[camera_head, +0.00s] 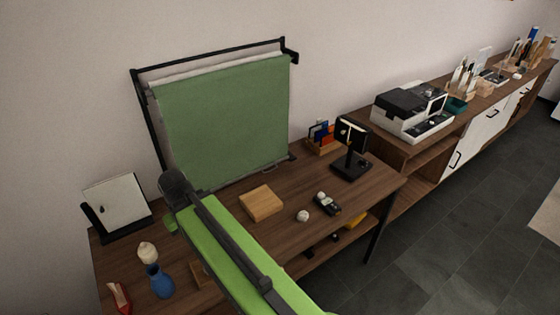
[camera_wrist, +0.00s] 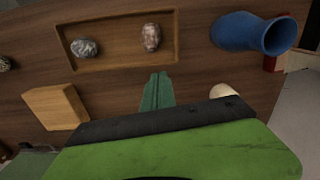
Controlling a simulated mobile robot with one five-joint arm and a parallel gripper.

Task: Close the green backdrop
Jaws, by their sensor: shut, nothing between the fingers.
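The green backdrop (camera_head: 225,120) hangs spread out as a flat sheet from a black frame at the back of the table in the head view. Its lower edge comes down close to the tabletop, and my arm crosses in front of its lower left part. In the wrist view my gripper (camera_wrist: 157,88) is shut and empty, with its two green fingers together above the wooden tabletop. The backdrop cannot be made out for certain in the wrist view. In the head view my arm hides most of the gripper.
A wooden block (camera_head: 261,204), white ball (camera_head: 303,216), dark controller (camera_head: 327,204) and black stand (camera_head: 352,164) are on the table. A blue vase (camera_head: 159,281) and white panel (camera_head: 118,204) stand left. A shallow wooden tray (camera_wrist: 112,62) holds stones. Some bare tabletop lies between them.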

